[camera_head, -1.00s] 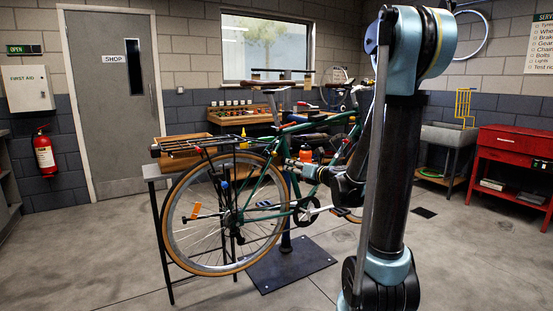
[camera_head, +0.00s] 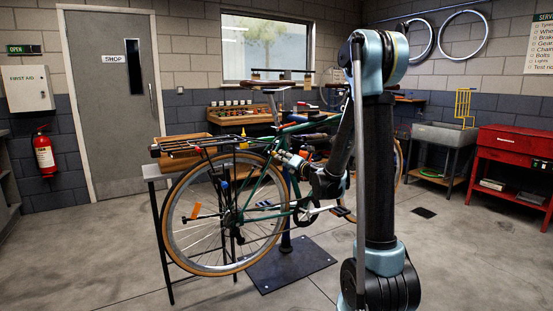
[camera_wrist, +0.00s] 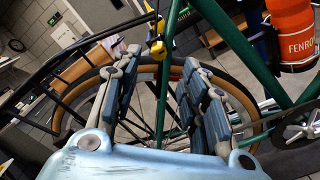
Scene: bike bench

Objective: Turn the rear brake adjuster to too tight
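The green bicycle (camera_head: 262,183) stands side-on on a stand, with its rear wheel toward the left. In the wrist view, a small yellow part (camera_wrist: 157,49) shows by the green frame tubes above the rear tyre (camera_wrist: 232,84). It may be the rear brake adjuster; its setting cannot be read. My gripper (camera_head: 277,154) is at the upper rear of the frame, near the top of the rear wheel. In the wrist view my gripper (camera_wrist: 163,60) has its two padded fingers apart, with the yellow part and a green tube seen in the gap beyond them. Contact is not visible.
A black rear rack (camera_head: 195,146) sits over the rear wheel. An orange bottle (camera_wrist: 292,32) is on the frame at the right of the wrist view. A workbench (camera_head: 240,117) is behind the bike. A red cabinet (camera_head: 512,155) stands at the right. Floor at front left is clear.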

